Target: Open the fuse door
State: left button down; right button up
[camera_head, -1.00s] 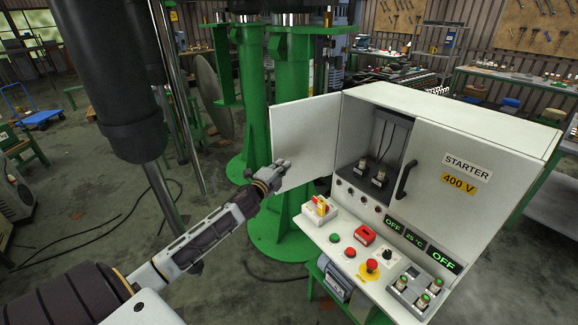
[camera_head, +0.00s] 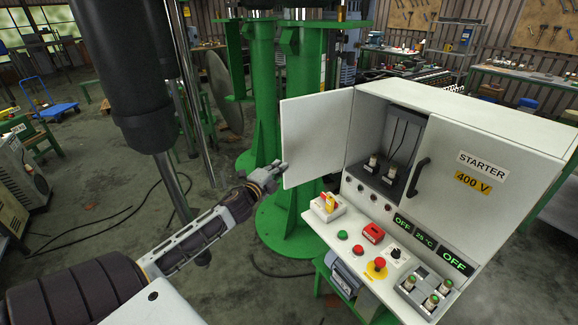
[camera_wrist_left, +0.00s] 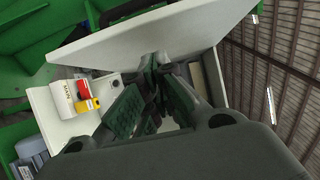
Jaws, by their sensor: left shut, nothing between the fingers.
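The fuse door (camera_head: 317,138) is the white left-hand door of the starter cabinet. It stands swung wide open to the left, and the compartment behind it shows dark fuse holders (camera_head: 392,162). My left gripper (camera_head: 284,166) is shut and empty at the door's lower free edge; I cannot tell whether it touches. In the left wrist view the shut fingers (camera_wrist_left: 156,62) lie just below the white door panel (camera_wrist_left: 165,38) in the picture. My right gripper is not in view.
The right-hand cabinet door (camera_head: 480,180), with a black handle (camera_head: 418,177), is closed. Below is a control panel with a red-yellow main switch (camera_head: 328,206), buttons and several fuses (camera_head: 430,292). Green columns (camera_head: 262,100) stand behind the open door. The floor left of it is mostly clear.

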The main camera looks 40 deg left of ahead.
pick_arm(q)
jog(key=shift+s+a, duration=0.15)
jog(key=shift+s, duration=0.6)
jog(key=shift+s+a, duration=0.15)
jog(key=shift+s, duration=0.6)
jog(key=shift+n, duration=0.3)
